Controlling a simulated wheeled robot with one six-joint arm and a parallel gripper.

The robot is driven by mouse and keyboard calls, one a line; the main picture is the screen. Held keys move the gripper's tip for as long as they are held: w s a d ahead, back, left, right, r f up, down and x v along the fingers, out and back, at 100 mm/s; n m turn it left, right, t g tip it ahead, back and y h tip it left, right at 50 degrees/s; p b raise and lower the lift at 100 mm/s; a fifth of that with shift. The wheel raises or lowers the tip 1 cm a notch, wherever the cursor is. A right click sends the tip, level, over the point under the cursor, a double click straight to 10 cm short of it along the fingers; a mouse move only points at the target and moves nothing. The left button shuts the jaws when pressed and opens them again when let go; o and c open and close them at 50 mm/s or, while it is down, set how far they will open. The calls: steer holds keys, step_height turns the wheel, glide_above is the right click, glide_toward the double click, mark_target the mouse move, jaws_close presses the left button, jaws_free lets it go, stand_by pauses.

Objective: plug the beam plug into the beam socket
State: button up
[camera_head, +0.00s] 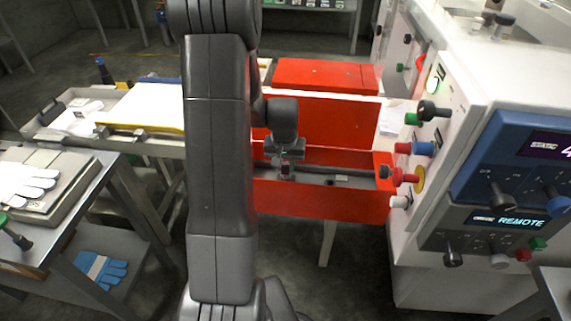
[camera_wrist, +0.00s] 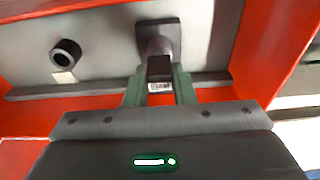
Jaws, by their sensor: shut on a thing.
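In the wrist view, the two greenish fingers of my gripper (camera_wrist: 160,88) are shut on a dark block with a small white label, which looks like the beam plug (camera_wrist: 159,68). Its far end meets a dark square-based fitting (camera_wrist: 157,35) on the grey surface; I cannot tell whether it is seated there or only in front of it. A dark round ring with an open hole, which may be the beam socket (camera_wrist: 66,52), stands to the left with a pale label below it. In the head view, my gripper (camera_head: 287,160) is low inside the red box (camera_head: 325,203). The plug is too small to make out there.
The red box's walls stand close around my gripper, with its raised lid (camera_head: 325,75) behind. A white instrument cabinet (camera_head: 440,150) with projecting knobs stands close on the right. A metal bench (camera_head: 60,235) with white gloves (camera_head: 25,183) is at the left.

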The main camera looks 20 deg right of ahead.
steer(key=shift+f+b, duration=0.45)
steer(key=shift+f, duration=0.15)
steer(key=o, duration=1)
steer(key=shift+o, duration=0.2)
step_height(320, 180, up, 14)
steer(key=s+a+p, duration=0.1)
steer(key=shift+s+f, duration=0.15)
steer(key=shift+s, duration=0.25)
steer(key=f, duration=0.4)
steer(key=w+f, duration=0.1)
steer(key=f, duration=0.4)
steer(key=d+f+b, duration=0.1)
steer(key=f, duration=0.3)
steer(key=shift+w+f, duration=0.25)
steer(key=shift+w, duration=0.1)
steer(key=shift+r, duration=0.1)
steer(key=shift+r, duration=0.1)
